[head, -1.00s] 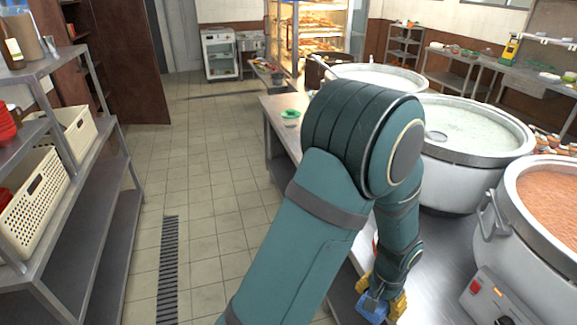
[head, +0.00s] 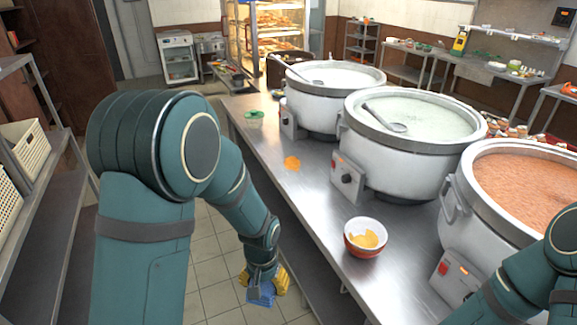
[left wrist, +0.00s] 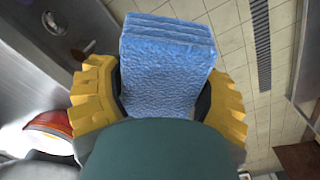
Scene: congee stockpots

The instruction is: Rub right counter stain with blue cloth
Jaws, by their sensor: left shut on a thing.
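The blue cloth (head: 262,294) is a folded, textured pad. My left gripper (head: 264,283) is shut on it, low in the head view, in front of the steel counter's near edge. In the left wrist view the cloth (left wrist: 168,65) sits between the yellow fingers of the gripper (left wrist: 160,100). An orange stain (head: 292,163) lies on the steel counter (head: 310,195), farther back than the cloth and apart from it. No other stain shows clearly. My right arm enters at the lower right; its gripper is out of the picture.
A red-and-white bowl (head: 364,250) with orange contents stands on the counter. A white-soup pot (head: 400,155), another pot (head: 325,105) and a red-orange congee pot (head: 455,205) line the counter's back. A green-lidded container (head: 254,120) stands at the far left end. Shelves stand left across the aisle.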

